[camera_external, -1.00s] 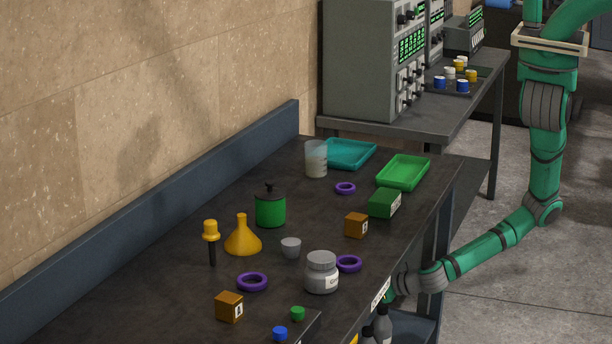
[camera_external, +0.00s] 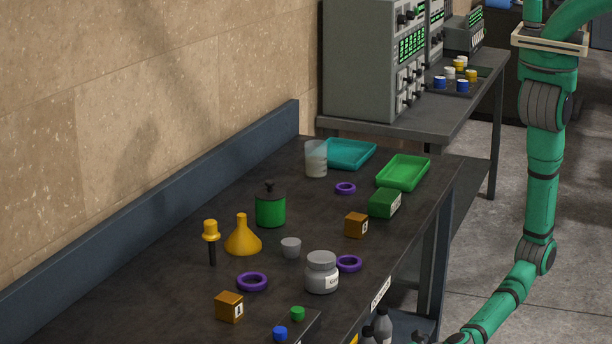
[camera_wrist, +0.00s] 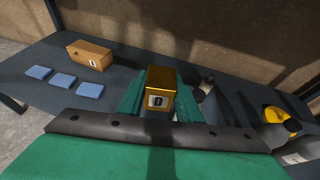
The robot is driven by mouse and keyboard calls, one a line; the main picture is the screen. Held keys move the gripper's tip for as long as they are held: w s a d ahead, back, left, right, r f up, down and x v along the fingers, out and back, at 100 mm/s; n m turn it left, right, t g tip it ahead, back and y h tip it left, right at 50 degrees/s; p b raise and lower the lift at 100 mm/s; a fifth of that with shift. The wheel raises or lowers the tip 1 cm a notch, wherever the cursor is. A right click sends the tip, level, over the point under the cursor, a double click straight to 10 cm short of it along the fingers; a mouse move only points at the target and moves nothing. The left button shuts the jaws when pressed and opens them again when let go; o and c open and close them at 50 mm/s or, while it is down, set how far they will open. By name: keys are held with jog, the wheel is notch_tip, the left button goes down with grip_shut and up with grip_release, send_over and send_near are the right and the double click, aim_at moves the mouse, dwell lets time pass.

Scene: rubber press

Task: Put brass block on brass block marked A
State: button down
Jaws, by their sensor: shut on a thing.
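My gripper (camera_wrist: 158,100) is shut on a brass block (camera_wrist: 160,80) in the wrist view. The block sits between the green fingers, and a white label with a dark letter, perhaps D, faces the camera. In the external view one brass block (camera_external: 229,307) stands at the front of the dark bench and another brass block (camera_external: 356,225) stands farther back, before a green box. Both carry small labels that I cannot read surely, so I cannot tell which is marked A. My gripper is outside the external view.
The wrist view shows a labelled orange-brown box (camera_wrist: 90,54) and several blue pads (camera_wrist: 62,81) at left.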

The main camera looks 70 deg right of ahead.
jog(key=s+a+r+n+y, duration=0.1)
jog(key=s+a+r, duration=0.2)
jog(key=a, duration=0.4)
jog(key=s+a+r+n+y, duration=0.1)
jog(key=s+a+r, duration=0.2)
jog(key=a, duration=0.4)
jog(key=s+a+r+n+g+y, duration=0.2)
jog(key=s+a+r, duration=0.2)
jog(key=a+r, duration=0.7)
jog(key=s+a+r+n+g+y, duration=0.15)
jog(key=s+a+r, duration=0.25)
jog(key=a+r, duration=0.7)
jog(key=w+d+r+m+t+h, duration=0.2)
jog(key=w+d+r, duration=0.2)
jog(key=w+r, duration=1)
jog(key=w+d+r+m+t+h, duration=0.1)
jog(key=w+d+r+m+h, duration=0.2)
jog(key=w+d, duration=0.35)
jog(key=w+d+r+m+t+h, duration=0.1)
jog(key=w+d+r+m+h, duration=0.25)
jog(key=d, duration=0.65)
send_over(228, 297)
jog(key=f, duration=0.5)
jog(key=s+f, duration=0.1)
jog(key=f, duration=0.2)
jog(key=shift+d+f, duration=0.15)
jog(key=shift+d, duration=0.2)
jog(key=shift+w+a+f, duration=0.3)
jog(key=shift+w+f, duration=0.1)
jog(key=shift+f, duration=1.8)
